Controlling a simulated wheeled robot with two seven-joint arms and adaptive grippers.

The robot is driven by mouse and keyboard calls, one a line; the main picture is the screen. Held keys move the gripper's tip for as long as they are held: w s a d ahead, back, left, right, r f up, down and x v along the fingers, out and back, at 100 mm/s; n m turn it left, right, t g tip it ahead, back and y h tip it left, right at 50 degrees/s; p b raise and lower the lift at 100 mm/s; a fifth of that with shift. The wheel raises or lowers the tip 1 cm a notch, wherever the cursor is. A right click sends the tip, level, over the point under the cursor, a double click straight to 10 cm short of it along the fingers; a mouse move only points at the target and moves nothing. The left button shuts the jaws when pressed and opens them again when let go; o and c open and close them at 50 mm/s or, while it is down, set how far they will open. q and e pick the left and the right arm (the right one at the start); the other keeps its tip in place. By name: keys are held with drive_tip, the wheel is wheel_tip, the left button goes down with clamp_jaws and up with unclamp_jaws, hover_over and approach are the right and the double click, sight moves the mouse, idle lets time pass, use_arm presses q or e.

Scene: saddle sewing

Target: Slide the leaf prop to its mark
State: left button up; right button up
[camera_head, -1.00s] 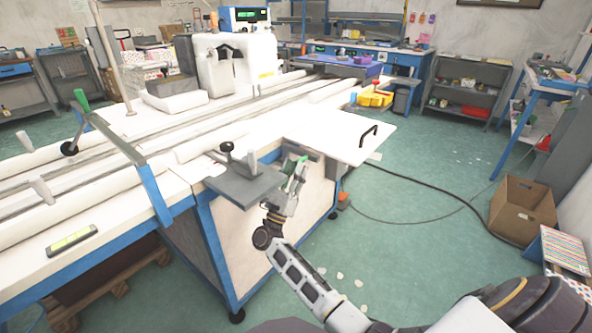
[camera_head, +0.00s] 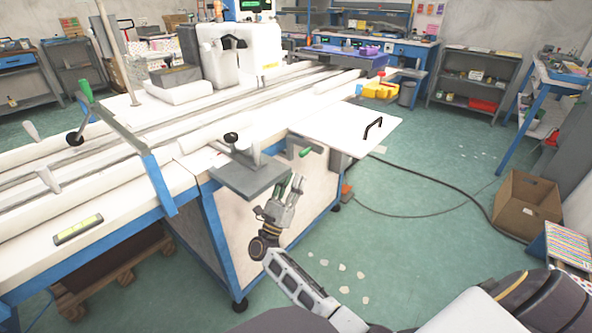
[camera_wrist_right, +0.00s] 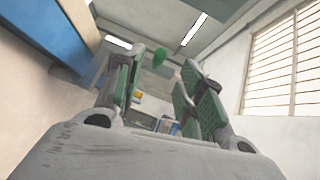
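The white leaf (camera_head: 345,130) extends from the right side of the sewing table and carries a black handle (camera_head: 373,128). A small green grip (camera_head: 305,152), which looks like the prop's handle, shows below the leaf's near edge, beside a grey plate. My right gripper (camera_head: 296,181) is just below this grip, pointing up, apart from it. In the right wrist view the gripper (camera_wrist_right: 162,78) has its green-padded fingers spread with nothing between them, and a green knob (camera_wrist_right: 187,74) shows beyond the fingertips. The prop's mark cannot be made out. My left gripper is not in view.
A grey plate (camera_head: 250,180) with a black-knobbed clamp (camera_head: 231,138) juts from the table edge above my right arm. The table's white side panel (camera_head: 235,230) is close on the left. The green floor (camera_head: 400,240) to the right is open, crossed by a black cable.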

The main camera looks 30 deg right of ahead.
drive_tip(key=shift+v, duration=2.8)
